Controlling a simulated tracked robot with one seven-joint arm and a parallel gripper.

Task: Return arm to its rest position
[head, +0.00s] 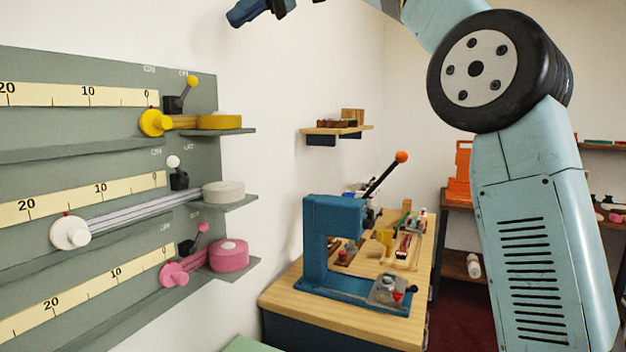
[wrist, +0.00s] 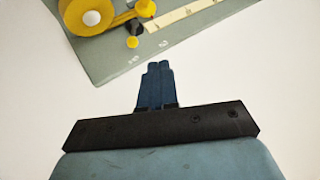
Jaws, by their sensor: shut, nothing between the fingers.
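My gripper shows in the wrist view (wrist: 158,85) with its two blue fingers together and nothing between them. In the head view my gripper (head: 234,18) is high up at the top edge, in front of the white wall and clear of everything. My light-blue arm (head: 535,200) rises on the right and bends at a large black joint. The wrist view shows the corner of the grey-green panel (wrist: 115,60) beyond the fingers, with a yellow roll (wrist: 92,18) at upper left.
The grey-green panel (head: 110,150) on the left carries a yellow roll (head: 220,122), a white roll (head: 224,192) and a pink roll (head: 229,256), with rulers and levers. A blue press (head: 318,235) with an orange-knobbed lever stands on a wooden bench (head: 285,297). A small wall shelf (head: 312,130) hangs behind.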

